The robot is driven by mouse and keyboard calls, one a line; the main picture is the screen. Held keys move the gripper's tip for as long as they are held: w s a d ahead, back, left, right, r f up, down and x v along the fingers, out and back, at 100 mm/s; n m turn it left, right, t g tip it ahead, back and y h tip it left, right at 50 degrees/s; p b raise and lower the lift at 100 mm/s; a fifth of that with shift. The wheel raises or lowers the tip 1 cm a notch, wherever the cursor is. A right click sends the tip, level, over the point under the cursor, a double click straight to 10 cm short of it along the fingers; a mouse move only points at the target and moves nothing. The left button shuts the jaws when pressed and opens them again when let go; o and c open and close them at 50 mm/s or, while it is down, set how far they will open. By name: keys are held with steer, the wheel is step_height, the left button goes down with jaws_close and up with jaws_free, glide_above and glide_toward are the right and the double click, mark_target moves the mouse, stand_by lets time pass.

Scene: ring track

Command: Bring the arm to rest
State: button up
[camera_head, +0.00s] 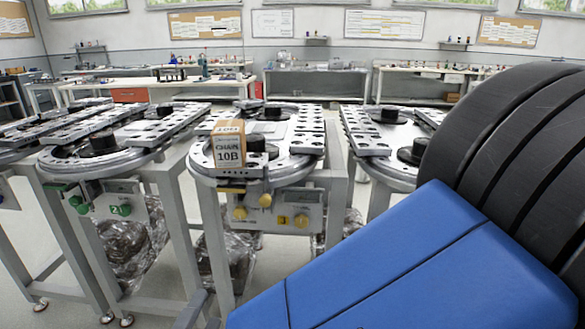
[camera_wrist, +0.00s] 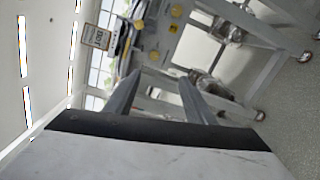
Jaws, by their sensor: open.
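My gripper (camera_wrist: 160,82) shows in the wrist view as two grey fingers standing apart, with nothing between them. Its fingers point toward the track stands and are clear of them. My blue and black arm fills the lower right of the head view and hides what lies behind it. A small brown box marked "CHAIN 10B" (camera_head: 229,155) sits on the front end of the middle ring track (camera_head: 277,175). The box also shows, turned on its side, in the wrist view (camera_wrist: 95,37).
More track stands are to the left (camera_head: 105,160) and right (camera_head: 395,165). A panel with yellow knobs (camera_head: 270,214) hangs under the middle one. Plastic-wrapped bundles (camera_head: 135,250) lie beneath. Workbenches line the back. Bare floor shows at lower left between the stand legs.

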steer(key=w+d+m+g+h, duration=0.35)
steer(key=w+d, duration=0.25)
steer(key=d, duration=0.5)
steer(key=w+d+m+g+h, duration=0.25)
steer(key=w+d+g, duration=0.2)
steer(key=d, duration=0.55)
steer(key=s+d+m+g+y, duration=0.2)
steer(key=s+d+m+y, duration=0.2)
steer(key=d, duration=0.8)
steer(key=s+d+f+m+g+y, duration=0.1)
steer(key=s+d+m+g+y, duration=0.1)
steer(key=d+m, duration=0.7)
steer(key=shift+s+d+g+y, duration=0.3)
steer(key=shift+s+d+y, duration=0.7)
steer(key=shift+d, duration=0.45)
steer(key=shift+w+f, duration=0.1)
steer(key=shift+w, duration=0.05)
